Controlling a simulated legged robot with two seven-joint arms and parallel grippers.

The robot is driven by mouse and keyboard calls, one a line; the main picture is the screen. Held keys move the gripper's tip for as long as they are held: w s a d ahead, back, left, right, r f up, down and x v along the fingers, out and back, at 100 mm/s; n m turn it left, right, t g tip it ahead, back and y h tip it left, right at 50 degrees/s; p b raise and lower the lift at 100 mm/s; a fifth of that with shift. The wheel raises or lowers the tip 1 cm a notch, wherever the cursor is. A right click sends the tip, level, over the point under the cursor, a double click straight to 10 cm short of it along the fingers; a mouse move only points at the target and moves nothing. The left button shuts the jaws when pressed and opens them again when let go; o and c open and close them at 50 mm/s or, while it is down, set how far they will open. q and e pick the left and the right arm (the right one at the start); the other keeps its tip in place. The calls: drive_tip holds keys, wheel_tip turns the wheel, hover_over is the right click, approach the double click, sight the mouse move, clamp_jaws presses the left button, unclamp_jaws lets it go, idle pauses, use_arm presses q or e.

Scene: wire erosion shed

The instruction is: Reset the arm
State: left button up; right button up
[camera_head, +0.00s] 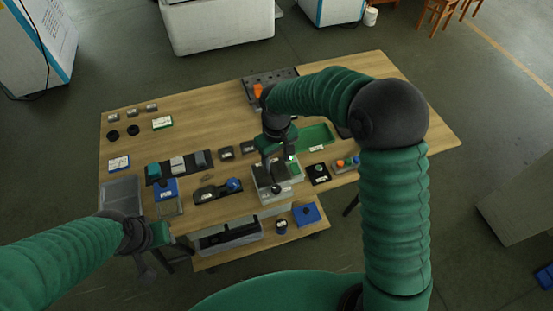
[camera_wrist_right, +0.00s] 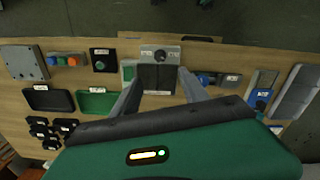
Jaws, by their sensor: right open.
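My right gripper (camera_head: 276,165) is over the middle of the wooden table, above a light grey box (camera_head: 267,197). In the right wrist view the fingers of the right gripper (camera_wrist_right: 160,92) are spread apart with no object held between them. The grey box (camera_wrist_right: 160,50), with a dark round knob and a label, shows beyond the fingertips; I cannot tell whether they touch it. My left gripper (camera_head: 147,264) hangs off the table's front left corner, small and dark; its jaws are unclear.
The wooden table (camera_head: 215,128) carries a green tray (camera_head: 318,135), a grey perforated block (camera_head: 262,78), a black unit with a green button (camera_head: 318,173) and several small labelled parts. A lower shelf (camera_head: 262,248) holds a blue box (camera_head: 307,214). The table's far right is bare.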

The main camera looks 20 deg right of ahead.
drive_tip(key=s+d+r+m+t, duration=0.1)
drive_tip(key=s+d, duration=0.1)
drive_tip(key=s, duration=0.6)
drive_tip(key=s+d+r+m+t, duration=0.1)
drive_tip(key=s+d+m, duration=0.1)
drive_tip(key=s, duration=0.5)
drive_tip(key=shift+s+d+r+m+t, duration=0.3)
drive_tip(key=shift+s+d, duration=0.1)
drive_tip(key=shift+d, duration=0.15)
drive_tip(key=shift+s, duration=0.15)
